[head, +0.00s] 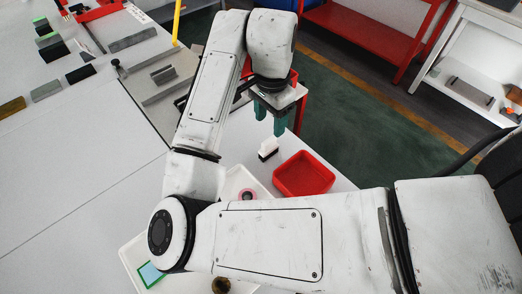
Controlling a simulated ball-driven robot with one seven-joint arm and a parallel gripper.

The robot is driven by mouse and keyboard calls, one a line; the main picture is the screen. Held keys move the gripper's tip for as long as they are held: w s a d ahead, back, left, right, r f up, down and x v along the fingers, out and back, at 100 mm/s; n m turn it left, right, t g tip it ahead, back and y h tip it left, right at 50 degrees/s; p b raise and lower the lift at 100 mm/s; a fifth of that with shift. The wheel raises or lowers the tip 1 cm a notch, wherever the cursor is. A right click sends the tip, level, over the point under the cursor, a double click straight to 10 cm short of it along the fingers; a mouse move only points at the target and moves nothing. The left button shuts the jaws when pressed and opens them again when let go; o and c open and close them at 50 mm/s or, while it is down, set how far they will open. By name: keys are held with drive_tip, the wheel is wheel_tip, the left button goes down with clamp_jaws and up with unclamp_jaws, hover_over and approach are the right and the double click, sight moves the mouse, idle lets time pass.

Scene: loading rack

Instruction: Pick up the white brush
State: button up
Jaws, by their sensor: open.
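The white brush (268,147), a small white block with a dark part at its lower side, is on the light table (90,190) just left of a red bin. My gripper (270,121) has teal fingers and points down, above the brush in the picture. It appears apart from the brush, and nothing shows between its fingers. The fingers are open, though the gap is seen partly side-on. I cannot tell the exact height of the fingertips above the brush.
The red bin (304,174) stands close to the brush near the table's right edge. A white tray (133,258) lies partly hidden under my arm. Several blocks and a grey plate (160,85) are at the upper left. A red shelf (365,35) stands beyond the green floor.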

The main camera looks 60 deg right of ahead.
sight(269, 140)
wheel_tip(269, 140, down, 5)
drive_tip(key=shift+a+f, duration=0.1)
drive_tip(key=shift+f+p, duration=0.65)
drive_tip(key=shift+f, duration=2.05)
clamp_jaws()
